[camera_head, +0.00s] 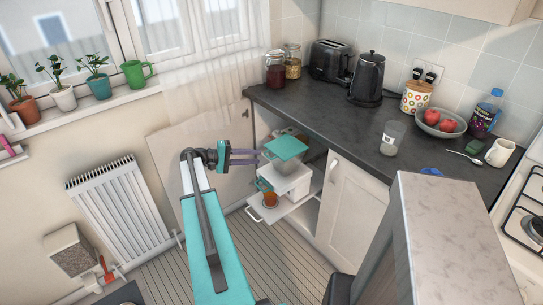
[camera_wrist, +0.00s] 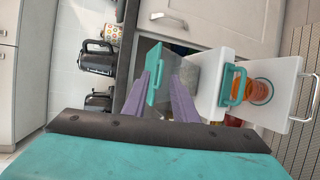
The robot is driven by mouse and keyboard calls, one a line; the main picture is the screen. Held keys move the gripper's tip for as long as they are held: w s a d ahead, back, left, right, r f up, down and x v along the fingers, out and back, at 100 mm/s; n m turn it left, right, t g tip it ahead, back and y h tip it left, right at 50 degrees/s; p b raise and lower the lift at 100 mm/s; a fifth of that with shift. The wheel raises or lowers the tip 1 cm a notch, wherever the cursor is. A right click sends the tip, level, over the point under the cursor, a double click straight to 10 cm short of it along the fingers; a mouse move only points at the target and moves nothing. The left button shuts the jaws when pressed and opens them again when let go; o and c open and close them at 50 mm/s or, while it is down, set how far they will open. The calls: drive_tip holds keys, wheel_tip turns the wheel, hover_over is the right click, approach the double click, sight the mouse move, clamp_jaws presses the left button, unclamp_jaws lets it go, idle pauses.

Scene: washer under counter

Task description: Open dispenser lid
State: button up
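A clear container with a flat teal lid (camera_head: 286,147) stands in the open cupboard under the counter. In the wrist view the teal lid (camera_wrist: 153,72) shows nearly edge-on, against the clear body with greyish contents. I cannot tell whether it is fully seated. Below it are a white box (camera_head: 293,180) and a teal handle (camera_head: 264,184), also seen in the wrist view (camera_wrist: 233,86). My gripper (camera_head: 258,156) has purple fingers, apart and empty, just left of the lid. In the wrist view the fingers (camera_wrist: 165,75) point towards the lid side.
A white pull-out shelf (camera_head: 290,207) with an orange container (camera_head: 270,200) sticks out below. The open cupboard door (camera_head: 200,135) stands behind my gripper. The counter (camera_head: 330,110) runs above, and a closed white cupboard (camera_head: 350,208) is to the right. A radiator (camera_head: 118,208) stands left.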

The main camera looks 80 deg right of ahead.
sight(268, 157)
drive_tip(key=shift+p+x, duration=0.8)
drive_tip(key=shift+x, duration=2.75)
clamp_jaws()
